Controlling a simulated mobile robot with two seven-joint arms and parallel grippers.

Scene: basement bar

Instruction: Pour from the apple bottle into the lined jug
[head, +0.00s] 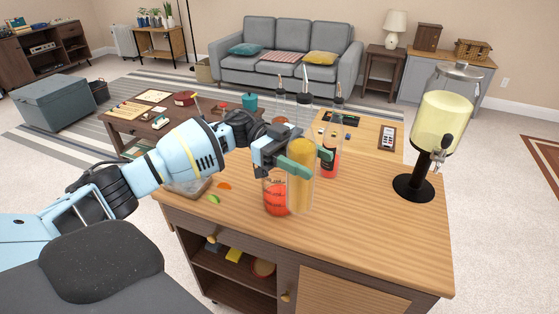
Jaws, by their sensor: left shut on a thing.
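My left gripper (311,164) reaches over the bar counter, its green fingertips shut on a clear bottle of amber liquid (300,190). I take this to be the apple bottle. The bottle stands close to upright, with its thin pour spout at the top. A clear glass jug with red contents and dark marks (276,198) stands on the counter just left of the bottle, seemingly the lined jug. The bottle partly overlaps it in the picture, and its upper part is hidden by my gripper. Whether the bottle touches the counter is unclear. My right gripper is out of view.
A bottle of red liquid with a dark label (330,163) stands just behind. Another spouted bottle (280,95) is mostly hidden. A drink dispenser (440,125) stands at the right. Fruit slices (224,186) lie at the left. The counter's front right (380,230) is clear.

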